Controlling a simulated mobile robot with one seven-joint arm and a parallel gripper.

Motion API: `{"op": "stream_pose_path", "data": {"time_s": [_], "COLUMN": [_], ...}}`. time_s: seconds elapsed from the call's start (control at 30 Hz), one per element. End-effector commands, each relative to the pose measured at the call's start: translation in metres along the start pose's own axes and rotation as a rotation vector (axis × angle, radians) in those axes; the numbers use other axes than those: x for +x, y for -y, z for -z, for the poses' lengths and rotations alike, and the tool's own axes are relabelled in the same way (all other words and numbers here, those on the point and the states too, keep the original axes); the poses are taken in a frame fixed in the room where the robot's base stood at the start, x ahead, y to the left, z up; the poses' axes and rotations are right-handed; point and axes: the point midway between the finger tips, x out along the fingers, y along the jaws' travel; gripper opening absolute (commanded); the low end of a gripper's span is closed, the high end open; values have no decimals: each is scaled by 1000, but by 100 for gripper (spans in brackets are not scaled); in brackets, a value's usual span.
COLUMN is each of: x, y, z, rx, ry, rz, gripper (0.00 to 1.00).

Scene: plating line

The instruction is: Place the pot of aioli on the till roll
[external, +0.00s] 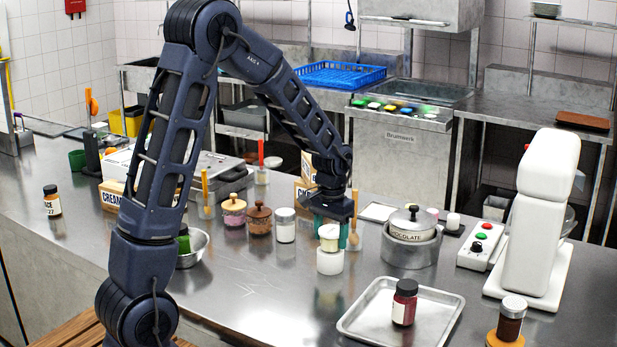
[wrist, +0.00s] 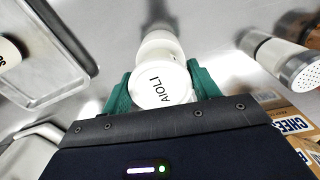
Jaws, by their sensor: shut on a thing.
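The pot of aioli (external: 329,238) is a small cream-white pot. Its white lid, marked AIOLI, faces the camera in the wrist view (wrist: 158,94). My gripper (wrist: 162,80) has its green fingers shut on the pot's two sides. A white cylinder, apparently the till roll (external: 330,263), stands upright on the steel counter. The pot appears right above it in the external view; I cannot tell whether they touch. In the wrist view a white round form (wrist: 160,45) shows just beyond the pot, partly hidden by it.
A metal tray (external: 366,332) with a red jar (external: 404,302) lies at the front right. A steel vessel (external: 410,250) with a lidded chocolate pot stands right of my gripper.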

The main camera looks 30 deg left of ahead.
Motion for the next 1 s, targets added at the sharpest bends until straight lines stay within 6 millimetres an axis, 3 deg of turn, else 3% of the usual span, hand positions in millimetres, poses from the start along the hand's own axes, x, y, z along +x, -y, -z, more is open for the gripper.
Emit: {"op": "stream_pose_path", "data": {"time_s": [0.4,0.43,0.53,0.83,1.0], "x": [7,7,6,5,-9], "y": [0,0,0,0,0], "z": [0,0,0,0,1], "rx": [0,0,1,1,1], "ry": [-1,-1,-1,-2,-4], "rz": [0,0,0,0,0], "gripper": [36,64,82,82,82]}}
